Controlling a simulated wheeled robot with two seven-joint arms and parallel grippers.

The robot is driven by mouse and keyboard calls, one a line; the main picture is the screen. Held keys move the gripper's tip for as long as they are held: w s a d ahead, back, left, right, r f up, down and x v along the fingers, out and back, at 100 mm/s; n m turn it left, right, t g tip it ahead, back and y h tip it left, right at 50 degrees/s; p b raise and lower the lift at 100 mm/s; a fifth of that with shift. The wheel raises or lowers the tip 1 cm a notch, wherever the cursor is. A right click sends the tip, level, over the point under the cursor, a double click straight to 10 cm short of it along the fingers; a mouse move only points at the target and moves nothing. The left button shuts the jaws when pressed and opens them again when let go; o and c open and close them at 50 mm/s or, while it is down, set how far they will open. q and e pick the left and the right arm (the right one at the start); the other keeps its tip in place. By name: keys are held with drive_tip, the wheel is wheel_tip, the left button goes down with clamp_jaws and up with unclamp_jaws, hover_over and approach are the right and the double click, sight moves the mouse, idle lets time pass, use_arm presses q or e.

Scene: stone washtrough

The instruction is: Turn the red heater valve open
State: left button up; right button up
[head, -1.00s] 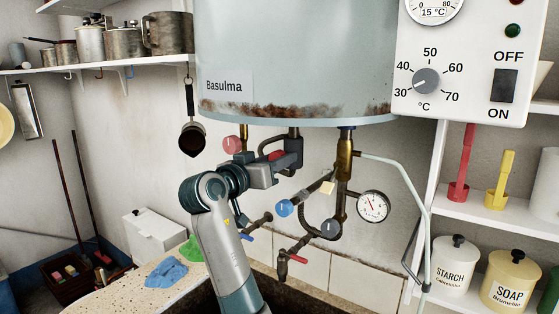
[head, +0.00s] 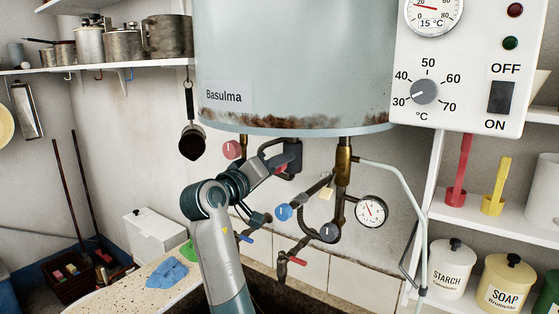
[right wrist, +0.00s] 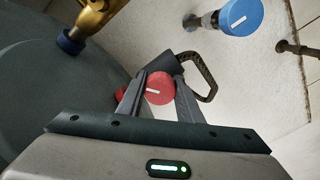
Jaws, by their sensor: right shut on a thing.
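The red heater valve (right wrist: 159,88) is a round knob with a white mark. In the right wrist view it sits between the two fingers of my right gripper (right wrist: 160,97), which is shut on it. In the head view my right gripper (head: 281,164) is tilted under the boiler, and only a small part of the red knob shows there. The mark lies slightly slanted in the wrist view. My left gripper is not in view.
A second red knob (head: 232,149) is to the left of my right gripper. A blue knob (head: 284,211), a pressure gauge (head: 371,211) and pipes are close on its right and below. The boiler (head: 295,70) hangs just above. A blue cloth (head: 167,274) lies on the trough edge.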

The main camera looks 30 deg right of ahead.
drive_tip(key=n+p, duration=0.1)
drive_tip(key=n, duration=0.1)
drive_tip(key=n+p, duration=0.1)
drive_tip(key=shift+r+n+p, duration=0.3)
drive_tip(key=shift+n, duration=0.1)
drive_tip(key=n+p, duration=0.3)
drive_tip(key=shift+n, duration=0.3)
drive_tip(key=shift+n+p, duration=0.8)
drive_tip(key=shift+n, duration=0.3)
drive_tip(key=shift+f+n, duration=0.15)
drive_tip(key=shift+n, duration=0.45)
drive_tip(key=shift+p, duration=0.3)
drive_tip(key=o, duration=1)
drive_tip(key=shift+w, duration=0.1)
drive_tip(key=shift+o, duration=0.2)
drive_tip(key=shift+f, duration=0.1)
